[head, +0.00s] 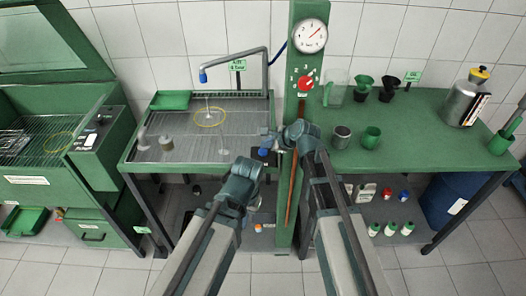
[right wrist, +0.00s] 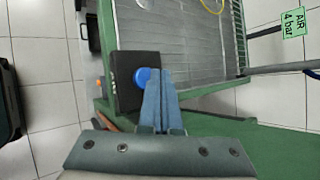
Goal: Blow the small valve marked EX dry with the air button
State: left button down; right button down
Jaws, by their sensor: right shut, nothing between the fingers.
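My right gripper (head: 268,141) is shut and empty, at the right front corner of the grated table. In the right wrist view its blue-grey fingers (right wrist: 158,97) overlap the edge of the blue air button (right wrist: 142,77) on a black box (right wrist: 126,95); I cannot tell whether they press it. The button also shows in the head view (head: 264,152). A small pale, thin thing (head: 208,108), possibly the valve, stands under the blue-tipped nozzle (head: 203,76) within a yellow ring (head: 209,122); no EX mark is legible. My left gripper (head: 246,168) is in front of the table, its fingers unclear.
Two small grey and tan parts (head: 166,143) stand at the grated table's (head: 190,150) left. A green post with a gauge (head: 310,36) stands right of it. The green bench (head: 400,150) holds cups and a canister (head: 462,100). A green washer (head: 90,150) is at left.

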aim_at(266, 152)
jog(key=shift+f, duration=0.2)
dwell(0.5)
jog(key=shift+f+b, duration=0.25)
jog(key=shift+b, duration=0.2)
jog(key=shift+f+b, duration=0.55)
dwell(0.6)
jog(key=shift+r, duration=0.1)
jog(key=shift+r+p, duration=0.95)
jog(key=shift+p, duration=0.05)
notch_tip(266, 152, up, 5)
jog(key=p, duration=0.5)
